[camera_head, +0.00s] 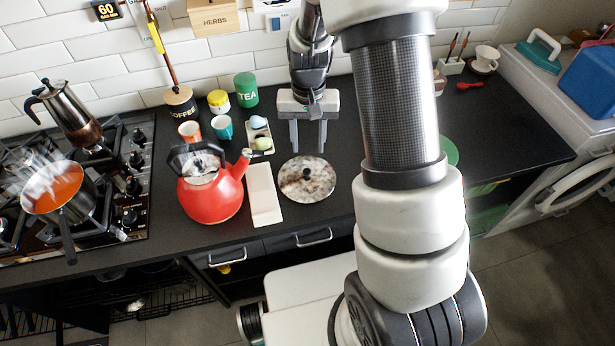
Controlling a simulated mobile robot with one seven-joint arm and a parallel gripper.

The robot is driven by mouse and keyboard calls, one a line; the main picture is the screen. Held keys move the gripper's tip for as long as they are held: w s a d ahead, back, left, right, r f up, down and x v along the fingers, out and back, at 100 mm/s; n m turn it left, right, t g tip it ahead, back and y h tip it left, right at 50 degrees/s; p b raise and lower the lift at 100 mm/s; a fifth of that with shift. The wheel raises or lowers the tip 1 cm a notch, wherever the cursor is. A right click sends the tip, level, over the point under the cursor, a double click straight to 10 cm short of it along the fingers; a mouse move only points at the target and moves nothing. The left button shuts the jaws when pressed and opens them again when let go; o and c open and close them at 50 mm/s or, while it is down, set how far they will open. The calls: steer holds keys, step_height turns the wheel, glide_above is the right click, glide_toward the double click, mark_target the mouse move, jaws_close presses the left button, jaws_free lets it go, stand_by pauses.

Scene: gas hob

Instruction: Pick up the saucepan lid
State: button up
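The saucepan lid (308,186) is a round disc with a mottled grey-brown surface and a dark knob (307,172) at its middle. It lies on the dark worktop, right of the red kettle. My gripper (308,150) is open and empty, its two grey fingers pointing down above and just behind the lid in the picture. The fingertips appear apart from the knob; their exact height above it is hard to judge. A saucepan (75,195) with orange contents sits on the hob at the left.
A red kettle (212,195) and a white board (264,194) stand close left of the lid. Cups (222,127), a green tea tin (246,90) and a coffee jar (180,102) are behind. A green round thing (449,151) is partly hidden by my arm.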

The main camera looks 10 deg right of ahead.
mark_target(307, 170)
step_height(307, 170, down, 4)
steer(key=shift+r, duration=0.2)
steer(key=shift+s+a+f, duration=0.15)
steer(key=shift+s+f, duration=0.05)
steer(key=shift+f, duration=1.15)
steer(key=shift+s+a+f, duration=0.1)
steer(key=shift+s+f, duration=0.05)
steer(key=shift+f, duration=1.2)
steer(key=shift+c, duration=0.2)
jaws_close()
